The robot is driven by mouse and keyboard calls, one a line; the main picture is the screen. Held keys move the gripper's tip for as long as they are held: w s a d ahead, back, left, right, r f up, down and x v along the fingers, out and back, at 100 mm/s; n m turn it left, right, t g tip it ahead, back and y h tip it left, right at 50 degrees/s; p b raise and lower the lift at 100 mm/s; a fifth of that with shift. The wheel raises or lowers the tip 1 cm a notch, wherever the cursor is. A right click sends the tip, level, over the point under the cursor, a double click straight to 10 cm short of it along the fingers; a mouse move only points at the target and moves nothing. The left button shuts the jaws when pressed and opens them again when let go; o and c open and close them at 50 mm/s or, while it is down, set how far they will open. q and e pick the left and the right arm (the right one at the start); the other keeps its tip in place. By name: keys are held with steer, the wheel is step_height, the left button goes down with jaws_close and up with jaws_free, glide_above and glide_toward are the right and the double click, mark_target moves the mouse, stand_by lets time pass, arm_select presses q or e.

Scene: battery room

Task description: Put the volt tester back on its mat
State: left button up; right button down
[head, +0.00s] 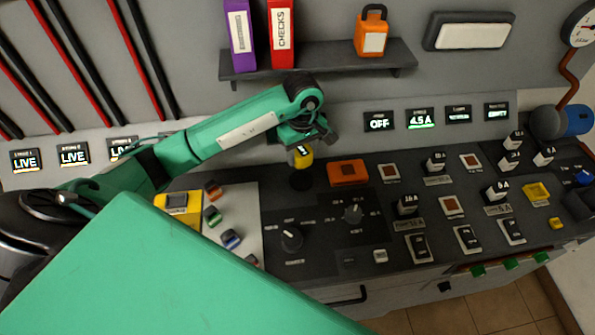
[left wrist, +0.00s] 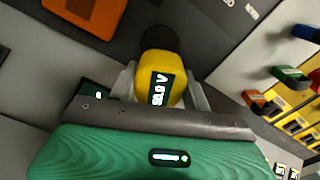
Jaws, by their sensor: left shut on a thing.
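The volt tester is a small yellow block (head: 302,157) with a lit voltage display, which also shows in the left wrist view (left wrist: 157,65). My left gripper (head: 303,147) is shut on it, with one grey finger on each side in the left wrist view. A dark round patch (head: 301,181) lies on the dark console just below the tester; it also shows behind the tester in the left wrist view (left wrist: 158,38). I cannot tell whether this is the mat or whether the tester touches it. My right gripper is not in view.
An orange block (head: 348,172) sits just right of the tester. Knobs (head: 291,239) and several switches cover the console. A pale panel (head: 230,215) with coloured pieces and a yellow device (head: 178,205) lies left. A shelf (head: 318,62) with binders and an orange padlock is above.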

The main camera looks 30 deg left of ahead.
mark_target(302, 160)
arm_select(q)
step_height(302, 160, down, 3)
steer(key=shift+f+p, duration=0.15)
steer(key=shift+p, duration=0.3)
step_height(302, 160, down, 4)
steer(key=shift+r+p, duration=0.1)
steer(key=shift+p, duration=0.55)
steer(key=shift+f+b, duration=0.25)
steer(key=shift+b, duration=0.05)
steer(key=o, duration=0.9)
